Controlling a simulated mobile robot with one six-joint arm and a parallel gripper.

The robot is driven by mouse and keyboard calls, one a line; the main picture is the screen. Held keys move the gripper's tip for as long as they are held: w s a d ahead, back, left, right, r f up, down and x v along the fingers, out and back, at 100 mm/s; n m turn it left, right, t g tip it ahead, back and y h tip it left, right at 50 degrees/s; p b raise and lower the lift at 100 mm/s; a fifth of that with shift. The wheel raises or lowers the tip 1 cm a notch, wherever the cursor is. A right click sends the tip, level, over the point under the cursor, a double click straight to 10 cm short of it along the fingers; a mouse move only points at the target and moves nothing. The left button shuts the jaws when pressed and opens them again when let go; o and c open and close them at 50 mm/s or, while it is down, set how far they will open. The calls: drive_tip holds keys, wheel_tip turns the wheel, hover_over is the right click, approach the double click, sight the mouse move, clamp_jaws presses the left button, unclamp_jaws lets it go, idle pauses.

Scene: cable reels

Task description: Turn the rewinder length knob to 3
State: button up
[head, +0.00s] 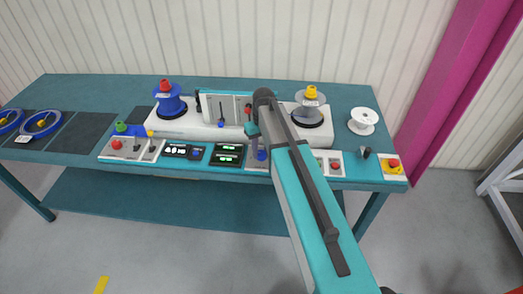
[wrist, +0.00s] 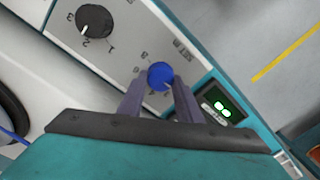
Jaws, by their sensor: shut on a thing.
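In the wrist view, my gripper (wrist: 161,80) is shut on a round blue knob (wrist: 160,74), one finger on each side. The knob sits on a light grey panel (wrist: 122,48) with small printed marks around it; its pointer cannot be made out clearly. A black knob (wrist: 95,22) on the same panel has a scale marked 1, 2 and 3, and its white pointer is near the 2. In the head view, blue (head: 262,155) shows beside my arm, which hides my fingers and much of the panel.
The teal bench (head: 350,92) carries a blue reel (head: 170,103) at left, a grey reel (head: 311,105) at right and a white spool (head: 363,121). A green-digit display (head: 228,153) is left of the panel. A red button on yellow (head: 393,164) sits at the right edge.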

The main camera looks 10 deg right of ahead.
sight(263, 153)
drive_tip(key=shift+m, duration=0.4)
drive_tip(key=m+b, duration=0.1)
drive_tip(key=m, duration=0.1)
drive_tip(key=shift+m, duration=0.3)
drive_tip(key=shift+d+m+b, duration=0.1)
drive_tip(key=shift+m+b, duration=0.25)
drive_tip(key=shift+m, duration=1.75)
drive_tip(key=o, duration=1)
drive_tip(key=shift+o, duration=0.2)
drive_tip(key=shift+r, duration=0.15)
wheel_tip(263, 153, up, 14)
drive_tip(key=b, duration=0.3)
drive_tip(key=shift+s+d+f, duration=0.15)
drive_tip(key=shift+d+f, duration=0.05)
drive_tip(key=shift+d, duration=0.1)
drive_tip(key=shift+f, duration=0.1)
